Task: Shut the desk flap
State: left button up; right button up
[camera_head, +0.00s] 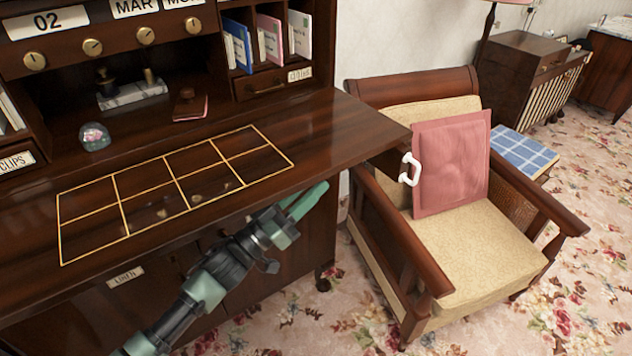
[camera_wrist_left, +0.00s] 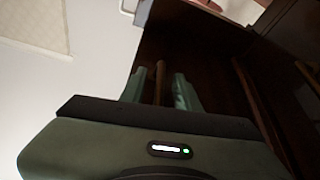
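The desk flap (camera_head: 330,130) is down and lies flat as a dark wooden surface with a gold grid inlaid on it. My left gripper (camera_head: 308,202) is below the flap's front edge, pointing toward the right. Its two green fingers look apart; in the left wrist view the fingers (camera_wrist_left: 160,90) stand on either side of a gap, with dark wood beyond. I cannot tell whether they touch the flap. A white handle (camera_head: 408,170) sits on a dark wooden piece just under the flap's right corner; part of it also shows in the left wrist view (camera_wrist_left: 127,7). My right gripper is out of view.
An armchair (camera_head: 470,245) with a pink cushion (camera_head: 452,165) stands close to the desk's right. A glass globe (camera_head: 94,137), a pen stand (camera_head: 132,93) and a small red-edged item (camera_head: 190,104) sit behind the grid. Flowered carpet (camera_head: 335,310) is open between desk and chair.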

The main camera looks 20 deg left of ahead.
pick_arm(q)
jog(key=shift+x, duration=0.9)
grip_shut()
dwell(0.8)
